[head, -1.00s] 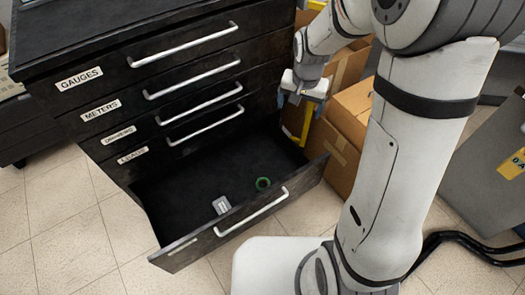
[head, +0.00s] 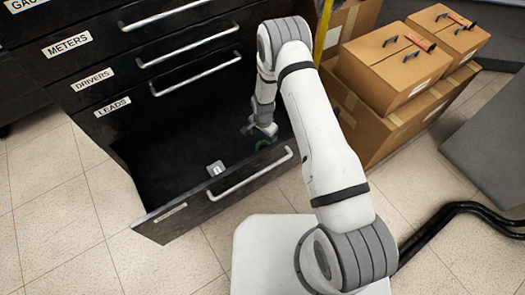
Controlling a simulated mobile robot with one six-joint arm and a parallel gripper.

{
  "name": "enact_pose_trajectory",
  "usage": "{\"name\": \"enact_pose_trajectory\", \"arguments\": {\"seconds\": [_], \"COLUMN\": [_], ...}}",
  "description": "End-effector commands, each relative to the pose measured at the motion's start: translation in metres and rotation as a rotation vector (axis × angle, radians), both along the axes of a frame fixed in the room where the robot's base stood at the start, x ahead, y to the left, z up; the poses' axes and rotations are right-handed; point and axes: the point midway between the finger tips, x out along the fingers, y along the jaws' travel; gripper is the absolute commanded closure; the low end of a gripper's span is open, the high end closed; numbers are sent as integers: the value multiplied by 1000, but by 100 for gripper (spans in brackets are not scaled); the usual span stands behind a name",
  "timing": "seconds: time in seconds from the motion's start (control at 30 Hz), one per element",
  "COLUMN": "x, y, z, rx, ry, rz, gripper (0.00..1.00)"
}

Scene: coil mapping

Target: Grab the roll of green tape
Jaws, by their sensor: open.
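The roll of green tape (head: 263,144) lies in the open bottom drawer (head: 170,182), toward its right end. Only a sliver of green shows, since my gripper (head: 262,131) hides most of it. My gripper points down into the drawer, right at the roll. Its jaws are open, but the fingers are small and dark here. I cannot tell whether they touch the roll or stand around it.
A small grey-white object (head: 215,169) lies in the drawer to the left of the roll. The drawer's front wall and handle (head: 250,174) stand close in front. Cardboard boxes (head: 400,65) are stacked to the right of the cabinet.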

Motion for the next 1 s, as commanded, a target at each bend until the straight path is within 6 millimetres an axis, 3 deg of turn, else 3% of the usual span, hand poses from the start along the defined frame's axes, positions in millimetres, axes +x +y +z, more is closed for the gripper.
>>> {"name": "enact_pose_trajectory", "arguments": {"seconds": [0.53,0.8,1.0], "x": [3,3,3], "y": [-5,-4,-4], "z": [-68,-70,-70], "rx": [0,-1,-1], "ry": [1,1,1], "rz": [2,3,3], "gripper": [13,13,29]}}
